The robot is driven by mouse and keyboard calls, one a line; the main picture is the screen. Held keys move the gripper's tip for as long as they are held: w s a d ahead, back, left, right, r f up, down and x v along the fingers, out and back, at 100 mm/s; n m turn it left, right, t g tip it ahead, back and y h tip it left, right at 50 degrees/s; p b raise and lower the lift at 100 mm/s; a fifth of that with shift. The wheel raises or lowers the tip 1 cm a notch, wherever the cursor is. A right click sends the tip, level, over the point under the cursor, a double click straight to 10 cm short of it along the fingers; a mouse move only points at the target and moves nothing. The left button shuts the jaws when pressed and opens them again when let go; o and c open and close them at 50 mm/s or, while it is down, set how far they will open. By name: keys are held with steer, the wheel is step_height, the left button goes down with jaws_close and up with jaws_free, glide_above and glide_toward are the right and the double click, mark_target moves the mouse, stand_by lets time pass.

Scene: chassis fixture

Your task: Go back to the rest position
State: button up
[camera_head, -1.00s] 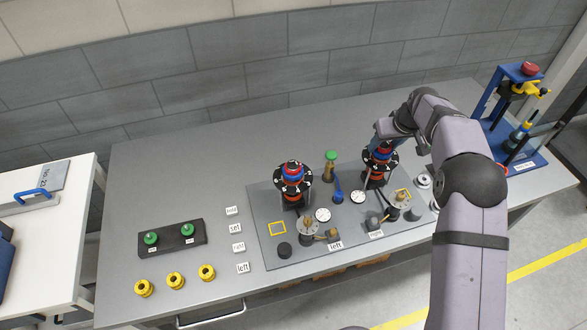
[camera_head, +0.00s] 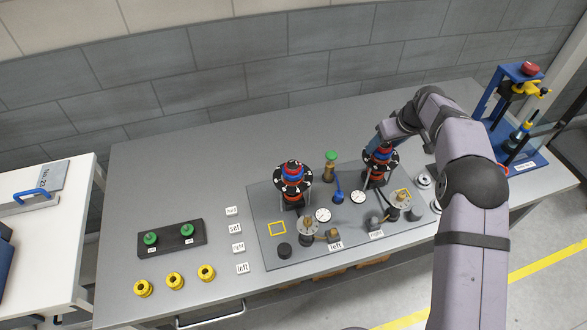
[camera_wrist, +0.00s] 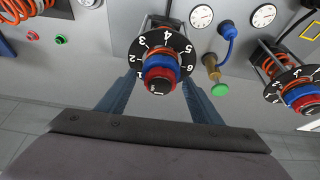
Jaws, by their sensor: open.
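My gripper (camera_wrist: 160,84) is open. Its two blue-grey fingers stand apart on either side of the right dial assembly (camera_wrist: 160,62), which has a black numbered disc and a blue and red knob with a dark tip. I cannot tell whether a finger touches it. In the head view my gripper (camera_head: 380,138) is at the top of this right dial assembly (camera_head: 379,161), partly hiding it. My arm reaches in from the lower right.
A similar left dial assembly (camera_head: 292,178), a green-topped brass part (camera_head: 330,165), a blue part (camera_head: 339,192) and white gauges (camera_head: 323,215) stand close by on the grey plate (camera_head: 265,245). A blue press frame (camera_head: 487,95) stands at right. The table's back is clear.

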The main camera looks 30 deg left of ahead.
steer(key=shift+r+p, duration=2.35)
steer(key=shift+r, duration=1.25)
steer(key=shift+f, duration=0.1)
steer(key=shift+s+d, duration=0.2)
steer(key=shift+d, duration=0.25)
steer(key=s+d+f+m+g+h+b, duration=0.15)
steer(key=s+d+m+b, duration=0.35)
steer(key=s+d, duration=0.95)
steer(key=s+d+f+m+b, duration=0.1)
steer(key=s+d+f, duration=0.1)
steer(key=s, duration=0.6)
steer(key=s+d+f+m+g+h+b, duration=0.1)
steer(key=s+d+f, duration=0.2)
steer(key=s, duration=0.4)
steer(key=s+d+f+m+h+b, duration=0.1)
steer(key=s+d+f+m, duration=0.1)
steer(key=s, duration=0.6)
steer(key=shift+s+d+f+g+b, duration=0.15)
steer(key=shift+s+d+g+b, duration=0.2)
steer(key=shift+d, duration=0.5)
steer(key=shift+w, duration=0.1)
